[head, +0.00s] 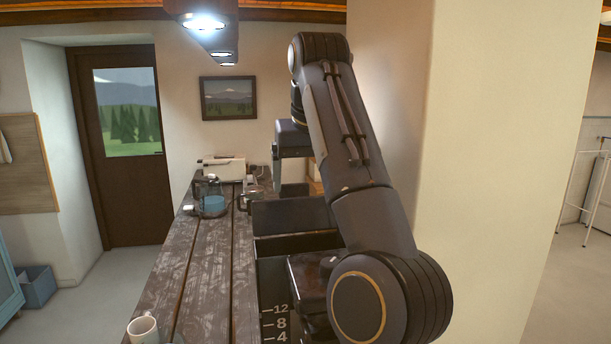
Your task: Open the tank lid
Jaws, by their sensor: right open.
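The tank (273,285) is a dark box with white level marks 12, 8 and 4 on its face, standing against the right side of the wooden table. A dark flat panel (285,217) stands up at the tank's far side, and looks like its lid; my arm covers its right part. My right gripper (291,178) points down above and beyond this panel, open with nothing seen between its fingers. Its right finger is partly hidden by my arm. I cannot tell whether it touches the panel. My left gripper is out of view.
The long plank table (205,265) holds a glass jug with blue contents (212,205), a white mug (143,329) at the near edge and a pale box (222,170) at the far end. A wall pillar (490,150) stands close on the right. The floor left is mostly clear.

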